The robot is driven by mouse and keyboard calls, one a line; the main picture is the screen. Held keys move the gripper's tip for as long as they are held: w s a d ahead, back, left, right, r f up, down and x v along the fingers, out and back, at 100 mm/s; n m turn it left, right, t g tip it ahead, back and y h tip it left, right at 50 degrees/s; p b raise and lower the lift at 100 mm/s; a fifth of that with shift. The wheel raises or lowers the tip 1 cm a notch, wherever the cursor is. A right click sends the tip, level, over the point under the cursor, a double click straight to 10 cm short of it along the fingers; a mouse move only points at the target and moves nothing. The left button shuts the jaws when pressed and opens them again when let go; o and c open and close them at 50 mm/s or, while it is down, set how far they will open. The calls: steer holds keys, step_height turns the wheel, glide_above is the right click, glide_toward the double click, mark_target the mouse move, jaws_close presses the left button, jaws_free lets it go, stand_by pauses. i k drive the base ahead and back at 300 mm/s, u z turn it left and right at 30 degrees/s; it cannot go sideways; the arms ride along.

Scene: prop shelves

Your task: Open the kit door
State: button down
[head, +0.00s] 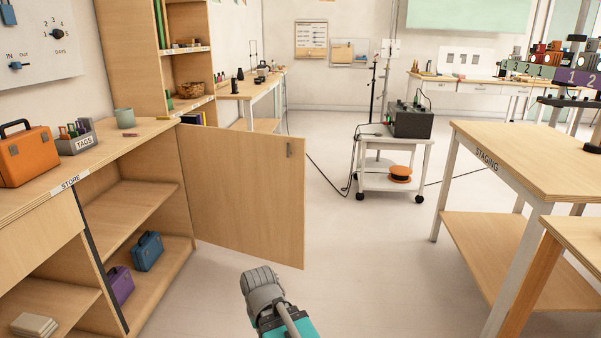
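A light wood door (240,190) hangs wide open from the right end of the STORE cabinet (164,196). Its hinged edge is at the left, and it swings out over the floor. A small dark handle (289,148) sits near the upper corner of its free edge. Inside the open cabinet, a blue case (147,252) and a purple case (120,286) stand on the lower shelf. A grey and teal part of my arm shows at the bottom, in front of the door's lower edge in the picture. No gripper fingers show.
An orange case (28,156), a TAGS holder (77,138) and a mug (125,118) stand on the cabinet top. A STAGING table (520,165) is at the right. A wheeled cart (393,168) with cables stands behind. The floor between is clear.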

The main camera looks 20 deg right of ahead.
mark_target(245, 194)
steer(key=k, duration=0.9)
steer(key=u, duration=0.15)
steer(key=i, duration=0.5)
steer(key=u, duration=0.55)
steer(key=i, duration=1.5)
steer(key=z, duration=0.7)
